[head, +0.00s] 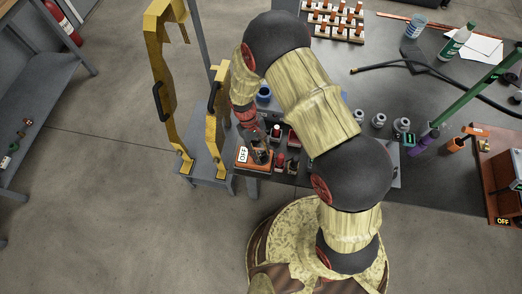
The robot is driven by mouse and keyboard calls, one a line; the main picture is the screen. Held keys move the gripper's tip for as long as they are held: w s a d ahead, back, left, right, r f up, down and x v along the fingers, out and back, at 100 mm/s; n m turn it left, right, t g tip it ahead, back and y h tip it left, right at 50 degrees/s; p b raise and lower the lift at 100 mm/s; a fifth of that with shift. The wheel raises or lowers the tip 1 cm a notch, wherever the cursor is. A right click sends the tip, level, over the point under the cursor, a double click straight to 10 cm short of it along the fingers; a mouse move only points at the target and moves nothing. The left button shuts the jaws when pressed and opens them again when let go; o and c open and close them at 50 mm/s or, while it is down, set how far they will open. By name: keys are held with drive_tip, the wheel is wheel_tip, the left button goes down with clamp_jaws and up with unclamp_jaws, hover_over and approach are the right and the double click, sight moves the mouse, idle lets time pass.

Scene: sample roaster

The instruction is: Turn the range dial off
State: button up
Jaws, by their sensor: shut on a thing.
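An orange box (249,166) with a white "OFF" label (243,155) sits at the front left edge of the dark table. My gripper (261,156) comes down over this box, just right of the label, and is shut on what appears to be the range dial. The fingers hide the dial, so its pointer and setting cannot be read.
Small black and red parts (281,161) stand close right of the box. A yellow frame (212,125) rises close on the left. Grey weights (379,120) and an orange-brown unit (497,175) with a lit "OFF" sign are farther right.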

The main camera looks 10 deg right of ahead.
drive_tip(key=shift+n+h+p, duration=0.3)
drive_tip(key=shift+n+h, duration=0.1)
drive_tip(key=shift+n, duration=0.7)
drive_tip(key=shift+t, duration=0.3)
drive_tip(key=o, duration=1.2)
drive_tip(key=v, duration=1.2)
